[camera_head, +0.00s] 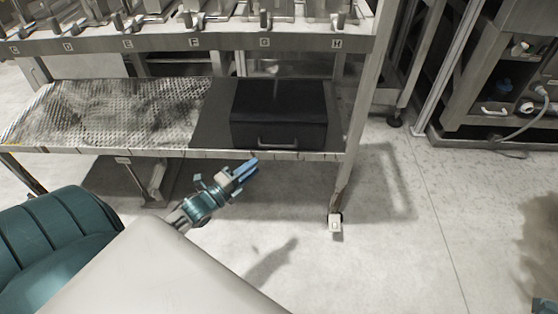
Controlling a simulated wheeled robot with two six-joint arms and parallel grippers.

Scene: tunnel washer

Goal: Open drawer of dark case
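The dark case (278,105) is a black box on the lower shelf of the rack, near its right end. A handle (277,142) runs along the lower part of its front face, and its drawer looks closed. My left gripper (247,168) is in front of and below the shelf edge, a little left of the handle and apart from it. Its blue fingers point up and right toward the case. I cannot tell whether they are apart. Of my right arm, only a small teal part shows at the bottom right corner; its gripper is not visible.
The rack's lower shelf (120,112) has a worn metal plate left of the case. The upper shelf (200,42) above carries lettered labels and metal fittings. A rack leg (355,120) stands right of the case. The floor (400,240) in front is clear.

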